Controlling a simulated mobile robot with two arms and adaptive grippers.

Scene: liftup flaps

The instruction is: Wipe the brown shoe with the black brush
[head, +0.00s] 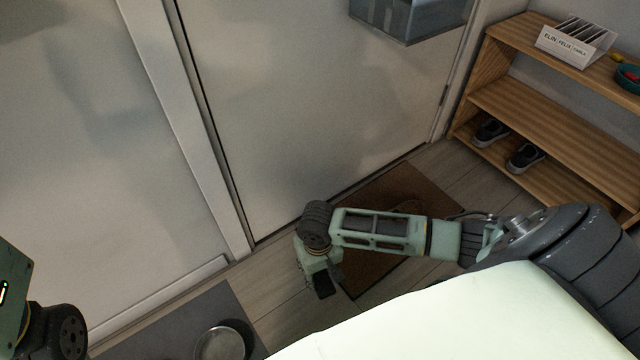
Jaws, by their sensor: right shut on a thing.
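My right arm reaches in from the right, low over the floor. My right gripper (322,284) points down at the near left edge of a brown doormat and is shut on a small dark thing, which looks like the black brush (324,287). Its shape is mostly hidden by the gripper. A brown curved shape (407,207) on the mat, just behind my right forearm, may be the brown shoe; the arm covers most of it. The gripper is to the left of this shape and apart from it. My left gripper is out of view; only part of my left arm shows at bottom left.
The brown doormat (385,188) lies before a white door (300,90). A metal bowl (220,344) stands on a grey mat (185,318).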

